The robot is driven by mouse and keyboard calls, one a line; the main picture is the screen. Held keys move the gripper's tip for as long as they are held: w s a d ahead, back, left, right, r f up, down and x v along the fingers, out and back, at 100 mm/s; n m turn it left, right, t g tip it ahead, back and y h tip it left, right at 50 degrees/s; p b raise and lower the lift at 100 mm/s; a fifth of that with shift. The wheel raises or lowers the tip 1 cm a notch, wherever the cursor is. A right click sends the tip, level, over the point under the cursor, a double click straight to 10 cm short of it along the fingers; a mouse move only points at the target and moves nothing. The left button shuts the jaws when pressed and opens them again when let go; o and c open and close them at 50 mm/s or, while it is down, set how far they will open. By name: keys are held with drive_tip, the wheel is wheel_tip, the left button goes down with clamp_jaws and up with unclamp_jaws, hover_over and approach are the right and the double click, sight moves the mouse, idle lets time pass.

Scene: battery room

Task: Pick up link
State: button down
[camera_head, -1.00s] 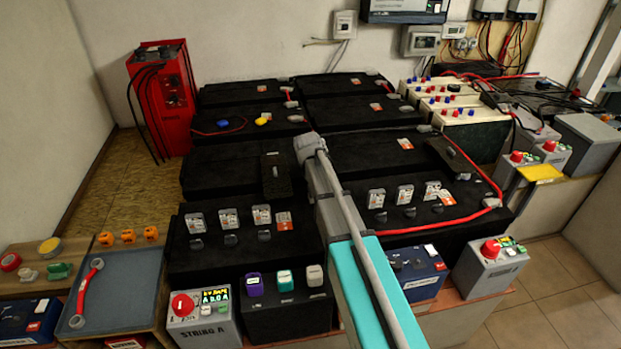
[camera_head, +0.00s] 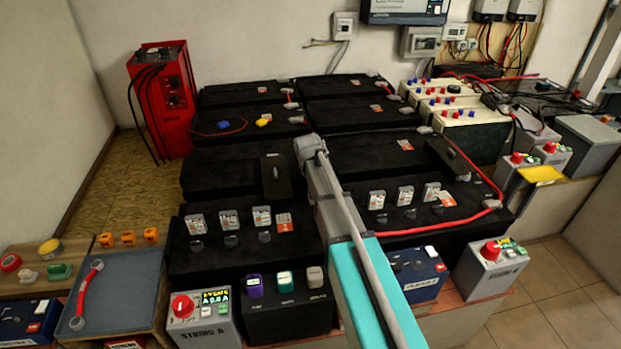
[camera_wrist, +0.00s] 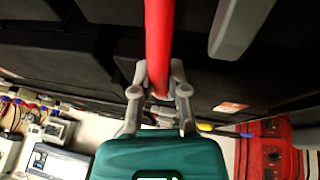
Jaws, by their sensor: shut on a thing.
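A red link (camera_wrist: 159,40) runs from the top edge of the wrist view down to between my fingers. My gripper (camera_wrist: 158,78) is shut on it, with one grey finger on each side. The far end of this link is out of the wrist view. In the head view my gripper and the held link are hidden by my own arm, which reaches over the black batteries. Another red link with pale grey ends (camera_head: 87,290) lies on the blue-grey tray (camera_head: 128,284) at the lower left.
Black batteries (camera_head: 235,162) fill the middle, with small labelled parts standing on the front ones. A dark upright plate (camera_head: 276,176) stands left of my arm. A red cabinet (camera_head: 162,97) is at the back left. Tiled floor (camera_head: 560,283) is clear at the right.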

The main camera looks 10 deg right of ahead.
drive_tip(key=shift+r, duration=0.1)
wheel_tip(320, 180, up, 3)
drive_tip(key=p, duration=0.3)
drive_tip(key=s+r+p, duration=0.9)
drive_tip(key=s+p, duration=0.1)
drive_tip(key=s, duration=0.4)
drive_tip(key=shift+r, duration=0.4)
drive_tip(key=shift+a, duration=0.1)
wheel_tip(320, 180, up, 5)
drive_tip(key=p, duration=0.5)
drive_tip(key=shift+f, duration=0.1)
idle(0.7)
